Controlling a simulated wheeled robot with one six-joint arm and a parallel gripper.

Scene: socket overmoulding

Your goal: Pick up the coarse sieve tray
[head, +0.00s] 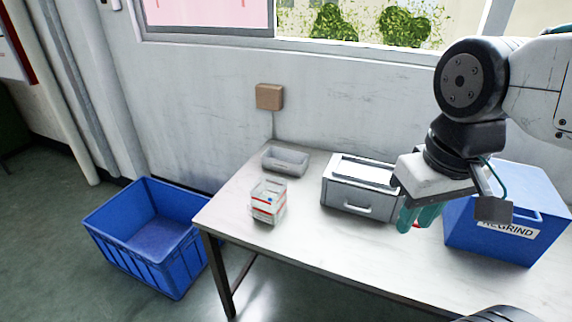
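A small grey open tray (283,170), the one thing that looks like a sieve tray, lies on the table's far left part near the wall. Its mesh is too small to make out. My gripper (418,218) hangs on the right, over the table between a grey drawer box and a blue bin, well apart from the tray. Its teal fingertips point down and look close together; I cannot tell whether they are open or shut. A bit of red shows by the fingertips, too small to identify.
A white-and-red carton stack (268,202) stands in front of the tray. The grey drawer box (347,199) stands right of it. The blue bin marked REGRIND (490,240) is at the right. A blue crate (165,265) sits on the floor left of the table (310,245). The table's front strip is clear.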

